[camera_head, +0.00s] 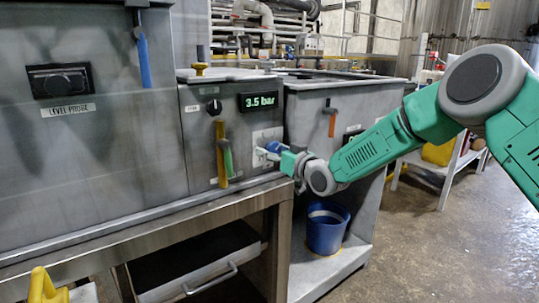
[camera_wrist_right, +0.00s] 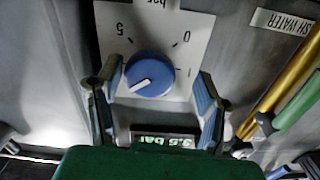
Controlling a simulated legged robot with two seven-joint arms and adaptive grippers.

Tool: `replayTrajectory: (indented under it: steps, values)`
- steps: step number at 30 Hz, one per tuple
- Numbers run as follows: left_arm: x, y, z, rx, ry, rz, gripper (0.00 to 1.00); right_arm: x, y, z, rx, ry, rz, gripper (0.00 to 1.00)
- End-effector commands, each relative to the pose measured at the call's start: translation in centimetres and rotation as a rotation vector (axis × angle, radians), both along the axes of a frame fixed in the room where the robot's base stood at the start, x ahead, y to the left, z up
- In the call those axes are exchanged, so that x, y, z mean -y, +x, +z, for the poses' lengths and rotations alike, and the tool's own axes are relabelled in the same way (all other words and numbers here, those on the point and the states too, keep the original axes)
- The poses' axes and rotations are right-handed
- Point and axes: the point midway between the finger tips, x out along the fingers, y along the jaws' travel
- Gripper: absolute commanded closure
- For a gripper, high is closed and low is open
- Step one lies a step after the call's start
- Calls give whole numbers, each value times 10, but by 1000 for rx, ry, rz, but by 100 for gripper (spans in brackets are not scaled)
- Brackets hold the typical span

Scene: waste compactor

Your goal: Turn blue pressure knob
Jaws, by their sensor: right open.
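My right gripper (camera_wrist_right: 158,75) is open, with one finger on either side of the knob. A gap shows between the knob and the right-hand finger; contact on the other side is unclear. In the head view the knob (camera_head: 273,147) is partly hidden by my right gripper (camera_head: 267,153). The display (camera_head: 259,101) above reads 3.5 bar. My left gripper is not in view.
A yellow handle (camera_head: 220,150) and a green handle (camera_head: 227,158) hang left of the knob. An orange-handled lever (camera_head: 331,122) is on the neighbouring tank. A blue bucket (camera_head: 327,229) stands on the shelf below. The floor at right is mostly clear.

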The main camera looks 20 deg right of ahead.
Motion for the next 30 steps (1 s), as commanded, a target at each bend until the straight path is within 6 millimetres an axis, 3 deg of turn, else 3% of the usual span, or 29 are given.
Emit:
replayTrajectory:
  steps: [4,14,18,19,25,30]
  values:
    - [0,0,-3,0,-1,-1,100,-1,11,-1,0,3,-2,38]
    - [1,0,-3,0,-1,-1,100,-8,14,1,-2,-4,-1,38]
    - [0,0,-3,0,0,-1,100,-8,14,1,-1,-3,-1,84]
    - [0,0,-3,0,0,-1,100,-7,13,1,-1,-3,0,91]
    - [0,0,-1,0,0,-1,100,-8,13,1,9,-30,3,91]
    - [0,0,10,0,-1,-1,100,-8,13,1,82,-242,4,91]
